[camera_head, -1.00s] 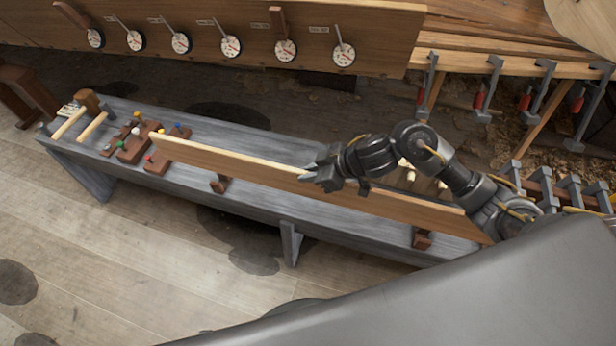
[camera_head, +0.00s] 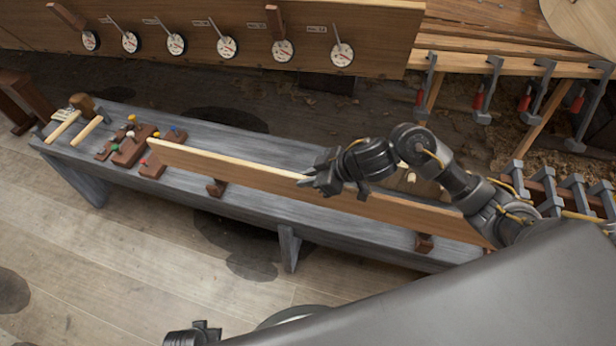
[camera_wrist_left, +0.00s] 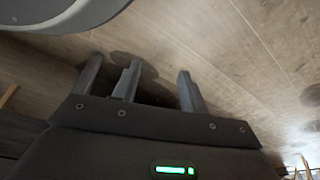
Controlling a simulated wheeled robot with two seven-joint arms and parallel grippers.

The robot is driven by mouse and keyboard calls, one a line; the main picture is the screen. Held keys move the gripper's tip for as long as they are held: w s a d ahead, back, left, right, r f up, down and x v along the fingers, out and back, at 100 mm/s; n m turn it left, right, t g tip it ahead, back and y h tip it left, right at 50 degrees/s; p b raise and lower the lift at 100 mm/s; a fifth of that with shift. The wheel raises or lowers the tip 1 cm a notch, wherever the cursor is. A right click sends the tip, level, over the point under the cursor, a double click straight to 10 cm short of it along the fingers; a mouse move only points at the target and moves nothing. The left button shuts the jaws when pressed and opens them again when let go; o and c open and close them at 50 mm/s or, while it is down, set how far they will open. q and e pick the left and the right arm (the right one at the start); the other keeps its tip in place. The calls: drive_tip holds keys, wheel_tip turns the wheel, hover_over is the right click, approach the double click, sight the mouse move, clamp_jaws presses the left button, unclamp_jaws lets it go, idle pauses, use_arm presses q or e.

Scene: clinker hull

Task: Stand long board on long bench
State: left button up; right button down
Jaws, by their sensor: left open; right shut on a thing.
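The long board (camera_head: 240,175) is a thin brown plank on edge, running lengthwise over the grey long bench (camera_head: 215,132). Its lower edge is at or close above two small brown blocks, one near its left part (camera_head: 216,188) and one near its right part (camera_head: 424,243); I cannot tell whether it rests in them. My right gripper (camera_head: 312,182) is shut on the board's upper edge near mid-length, and my arm hides part of it. My left gripper (camera_head: 203,330) is at the bottom edge, in front of the bench and away from the board. It is open and empty in the left wrist view (camera_wrist_left: 158,85).
A mallet (camera_head: 80,103) and several brown blocks with coloured knobs (camera_head: 130,150) occupy the bench's left end. Behind is a plank hull with several dials (camera_head: 227,47). Clamps (camera_head: 484,90) hang at the right. The floor in front (camera_head: 120,250) is clear.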

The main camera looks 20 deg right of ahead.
sight(308, 194)
drive_tip(key=shift+f+b, duration=0.2)
drive_tip(key=shift+b, duration=0.1)
drive_tip(key=shift+f+b, duration=1.15)
drive_tip(key=shift+b, duration=0.35)
drive_tip(key=shift+w+f+b, duration=0.2)
drive_tip(key=shift+f+b, duration=0.6)
drive_tip(key=shift+f, duration=0.6)
use_arm(q)
wheel_tip(308, 194, up, 14)
drive_tip(key=w+t+b, duration=0.1)
drive_tip(key=shift+r, duration=0.15)
use_arm(e)
drive_tip(key=shift+f, duration=1)
use_arm(q)
drive_tip(key=shift+w+d+r, duration=0.1)
use_arm(e)
drive_tip(key=shift+f, duration=0.25)
